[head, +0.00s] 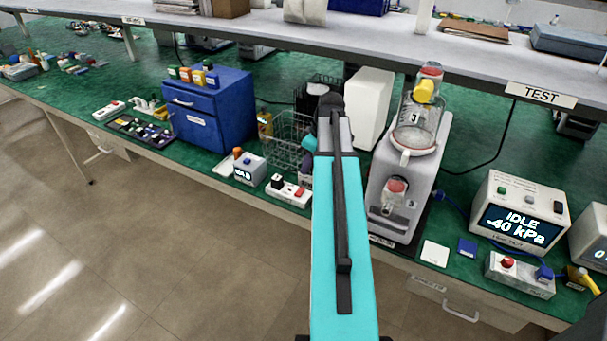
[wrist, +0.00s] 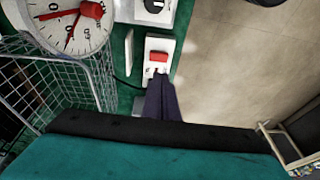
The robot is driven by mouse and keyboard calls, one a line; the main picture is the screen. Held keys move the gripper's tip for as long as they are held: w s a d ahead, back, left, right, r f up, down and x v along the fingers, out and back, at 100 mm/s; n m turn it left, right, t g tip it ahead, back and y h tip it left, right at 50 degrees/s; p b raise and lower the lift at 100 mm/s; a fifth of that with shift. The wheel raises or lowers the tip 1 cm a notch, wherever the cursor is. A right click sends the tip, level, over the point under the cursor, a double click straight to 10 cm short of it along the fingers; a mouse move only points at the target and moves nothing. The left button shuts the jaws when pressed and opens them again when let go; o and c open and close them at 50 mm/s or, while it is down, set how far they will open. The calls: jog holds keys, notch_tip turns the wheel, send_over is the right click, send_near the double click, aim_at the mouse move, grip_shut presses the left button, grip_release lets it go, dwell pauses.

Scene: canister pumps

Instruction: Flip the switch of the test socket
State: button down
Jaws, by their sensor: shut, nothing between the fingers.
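A white power socket with a red switch (wrist: 157,57) lies along the table's edge in the wrist view. It also shows in the head view as a white socket (head: 287,191) with a black plug in its left part and the red switch at right. I cannot read its label. My gripper (wrist: 160,76) is shut and empty. Its dark fingertips point at the socket, just below the red switch in the wrist view. I cannot tell whether they touch it. My arm hides most of the gripper in the head view.
A white pump unit (head: 405,190) stands to the right. A socket box with a red button (head: 519,274) sits under the TEST sign (head: 541,96). A dial (wrist: 75,22) is near the fingers.

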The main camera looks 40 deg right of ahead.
jog(key=shift+b+v, duration=0.5)
jog(key=shift+v, duration=1.85)
jog(key=shift+a+f, duration=0.1)
jog(key=a+f+m+g+y, duration=0.1)
jog(key=a+f+g, duration=0.1)
jog(key=a+f, duration=1.15)
jog(key=a+f+m+g, duration=0.1)
jog(key=a+f+g, duration=0.1)
jog(key=a+f, duration=1.15)
jog(key=s+a+f+g+h, duration=0.1)
jog(key=s+a+f+g, duration=0.1)
jog(key=s+a+f, duration=0.6)
jog(key=s+a+f+m+g+h+b, duration=0.1)
jog(key=s+a+f+g, duration=0.1)
jog(key=s+a+f, duration=0.6)
jog(key=s+f, duration=0.6)
jog(key=s, duration=0.1)
jog(key=shift+s+g, duration=0.25)
jog(key=shift+g, duration=0.15)
jog(key=shift+a, duration=0.1)
